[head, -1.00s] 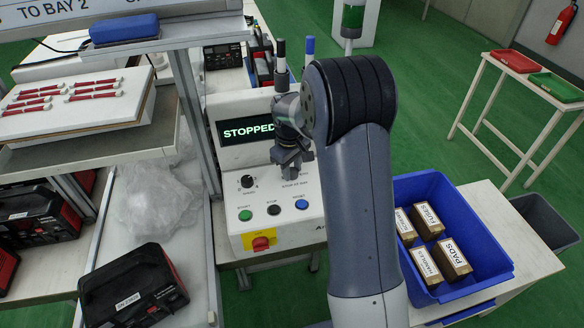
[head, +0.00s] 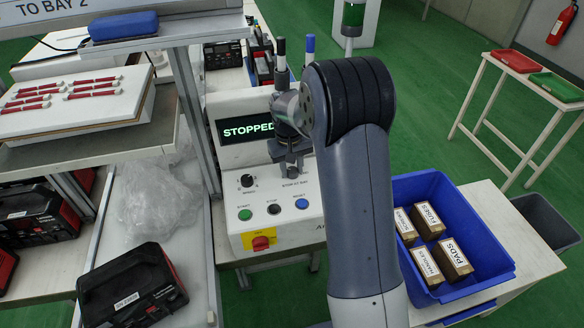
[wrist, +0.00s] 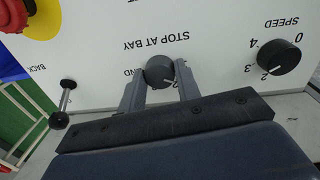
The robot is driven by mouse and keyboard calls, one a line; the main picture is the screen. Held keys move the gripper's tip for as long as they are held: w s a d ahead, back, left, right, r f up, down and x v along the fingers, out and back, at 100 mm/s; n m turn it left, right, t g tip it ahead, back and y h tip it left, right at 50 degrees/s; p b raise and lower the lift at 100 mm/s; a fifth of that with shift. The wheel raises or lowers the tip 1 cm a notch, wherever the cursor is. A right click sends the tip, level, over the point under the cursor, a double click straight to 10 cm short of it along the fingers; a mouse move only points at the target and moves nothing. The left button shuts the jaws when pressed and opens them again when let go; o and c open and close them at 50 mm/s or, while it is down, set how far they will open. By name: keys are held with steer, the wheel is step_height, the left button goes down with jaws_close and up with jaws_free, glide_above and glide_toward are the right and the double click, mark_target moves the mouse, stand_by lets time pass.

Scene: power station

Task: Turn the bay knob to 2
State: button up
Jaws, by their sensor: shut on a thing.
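The bay knob (wrist: 160,72), dark grey and round, sits on the white control panel (wrist: 110,55) beside the upside-down label STOP AT BAY in the wrist view. My gripper (wrist: 160,85) is shut on this knob, one finger on each side. A short white pointer line shows on the knob, slanting to the lower right in the wrist view. "ND" shows left of it and part of a numeral right of it; the other marks are hidden. In the head view my gripper (head: 291,170) is low at the panel and covers the knob.
A black speed knob (wrist: 280,62) is close to the right in the wrist view. Below in the head view are green START (head: 245,215), black STOP (head: 273,210) and blue RESET (head: 302,204) buttons, and a red emergency stop (head: 260,243). The screen (head: 245,129) reads STOPPED.

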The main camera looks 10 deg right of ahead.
mark_target(290, 170)
steer(key=m, duration=0.6)
steer(key=shift+w, duration=0.1)
stand_by(0.5)
steer(key=o, duration=1)
steer(key=shift+c, duration=0.2)
steer(key=shift+r, duration=0.1)
step_height(290, 170, up, 11)
steer(key=b, duration=0.1)
steer(key=shift+a+f, duration=0.2)
steer(key=shift+a, duration=0.15)
steer(key=shift+w, duration=0.1)
